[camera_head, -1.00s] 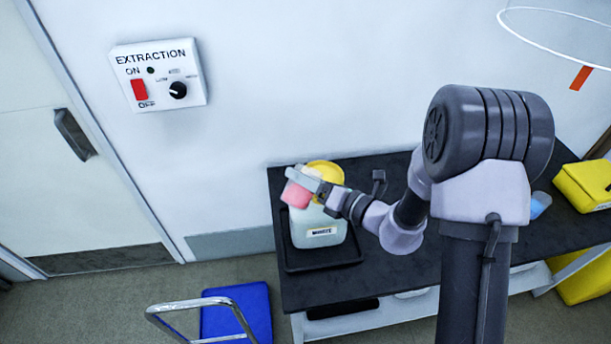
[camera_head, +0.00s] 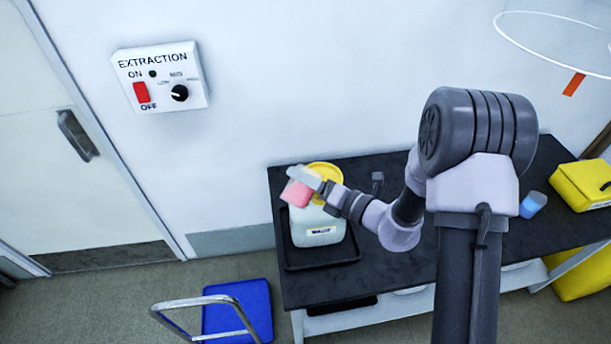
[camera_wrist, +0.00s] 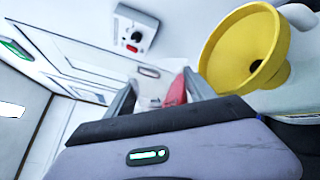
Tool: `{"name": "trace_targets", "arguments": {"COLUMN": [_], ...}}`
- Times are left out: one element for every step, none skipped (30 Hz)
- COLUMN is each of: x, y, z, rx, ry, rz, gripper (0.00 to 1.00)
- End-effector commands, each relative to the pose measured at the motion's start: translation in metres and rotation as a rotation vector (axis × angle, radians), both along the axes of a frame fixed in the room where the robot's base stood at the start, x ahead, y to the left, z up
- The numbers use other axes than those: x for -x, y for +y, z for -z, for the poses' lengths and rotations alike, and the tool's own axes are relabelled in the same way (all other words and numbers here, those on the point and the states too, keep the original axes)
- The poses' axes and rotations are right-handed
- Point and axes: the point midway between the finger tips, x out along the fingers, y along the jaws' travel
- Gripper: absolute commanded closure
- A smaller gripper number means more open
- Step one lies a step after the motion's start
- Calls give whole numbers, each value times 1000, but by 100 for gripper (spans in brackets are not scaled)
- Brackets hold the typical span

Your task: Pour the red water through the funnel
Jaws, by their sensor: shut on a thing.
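My gripper (camera_head: 303,180) is shut on a small clear beaker of red water (camera_head: 296,194), which looks pink and tilted. The beaker (camera_wrist: 174,93) is also between my fingers in the wrist view, partly hidden by the wrist housing. The yellow funnel (camera_head: 331,170) sits in the top of a pale waste container (camera_head: 318,226), just right of and behind the beaker in the head view. In the wrist view the funnel (camera_wrist: 222,65) is at the upper right, its dark hole visible, with the beaker left of it. I cannot tell whether any water is flowing.
The container stands in a black tray (camera_head: 330,262) at the left end of a dark bench (camera_head: 430,262). A blue cup (camera_head: 533,205) and a yellow box (camera_head: 583,186) are to the right. A blue trolley (camera_head: 235,308) stands on the floor. An extraction panel (camera_head: 160,78) is on the wall.

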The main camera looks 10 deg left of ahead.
Motion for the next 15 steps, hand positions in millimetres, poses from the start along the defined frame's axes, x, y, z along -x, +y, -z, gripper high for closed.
{"name": "trace_targets", "arguments": {"x": [0,0,0,0,0,0,0,0,0,0,0,0,0,0,-1], "y": [0,0,0,0,0,0,0,0,0,0,0,0,0,0,0], "z": [-2,-1,-1,0,0,0,0,0,0,0,0,0,-1,-1,-1], "rx": [-3,-4,-5,-4,-4,-4,-4,-4,-4,-4,-5,-6,-7,-9,-14], "ry": [5,8,9,8,8,8,8,8,8,8,9,11,13,17,25], "rz": [1,0,0,0,0,0,0,0,0,0,0,0,0,0,0], "gripper": [87,87,87,87,87,87,87,87,87,87,87,87,87,87,87]}}
